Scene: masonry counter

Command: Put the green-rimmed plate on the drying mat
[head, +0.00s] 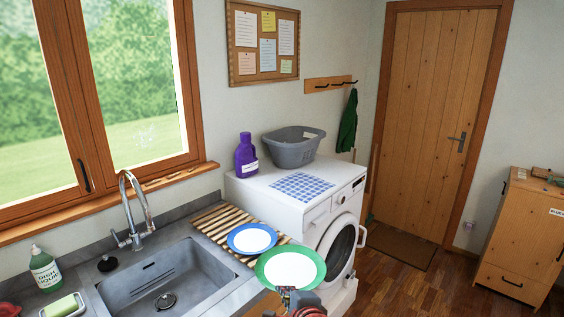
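The green-rimmed plate (290,267) has a white centre and is at the lower middle of the head view, in front of the counter's right end and the washing machine. My gripper (291,292) is at the plate's near edge and appears shut on its rim, holding it up; the fingertips are partly hidden by the plate.
A grey basket (293,150) and a purple bottle (246,157) stand behind the mat. A tall tap (140,207) rises at the sink's back.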

